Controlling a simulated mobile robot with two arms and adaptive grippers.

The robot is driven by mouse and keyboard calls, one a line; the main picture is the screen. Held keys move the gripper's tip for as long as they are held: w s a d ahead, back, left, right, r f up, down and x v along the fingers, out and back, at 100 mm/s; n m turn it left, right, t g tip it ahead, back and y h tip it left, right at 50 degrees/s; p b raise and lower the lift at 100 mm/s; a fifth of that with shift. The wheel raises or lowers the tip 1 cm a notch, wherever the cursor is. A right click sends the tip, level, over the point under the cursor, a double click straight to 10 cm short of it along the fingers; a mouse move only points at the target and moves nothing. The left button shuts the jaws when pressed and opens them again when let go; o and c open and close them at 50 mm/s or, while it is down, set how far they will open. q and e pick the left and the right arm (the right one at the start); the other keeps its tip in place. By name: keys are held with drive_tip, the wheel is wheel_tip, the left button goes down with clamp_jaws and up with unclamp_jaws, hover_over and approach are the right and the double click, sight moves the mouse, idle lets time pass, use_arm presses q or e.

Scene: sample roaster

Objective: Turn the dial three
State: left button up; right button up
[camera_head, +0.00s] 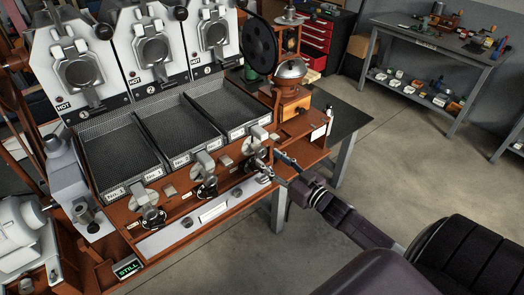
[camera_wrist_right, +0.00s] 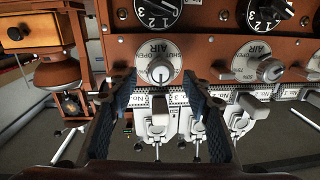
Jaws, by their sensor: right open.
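The rightmost station's dial (camera_head: 256,161) is partly covered by my right gripper (camera_head: 276,166). In the right wrist view, a black numbered dial (camera_wrist_right: 157,12) is cut by the top edge, and the round AIR knob (camera_wrist_right: 160,71) appears between the open fingers of my right gripper (camera_wrist_right: 159,88). The fingers are empty; whether they touch the knob I cannot tell. My left gripper is not in view.
Three mesh trays (camera_head: 121,151) sit behind the panel, under roasting heads marked HOT. A copper-and-wood grinder (camera_head: 291,88) stands right of them. A small display (camera_head: 128,268) reads STILL. Lever handles (camera_wrist_right: 160,120) stand close by the fingers in the wrist view.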

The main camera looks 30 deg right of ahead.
sight(263, 155)
drive_tip(key=shift+w+a+p, duration=0.15)
drive_tip(key=shift+w+a, duration=0.05)
drive_tip(key=shift+w, duration=0.95)
drive_tip(key=shift+w+a+p, duration=0.15)
drive_tip(key=shift+w, duration=0.95)
drive_tip(key=c, duration=1.2)
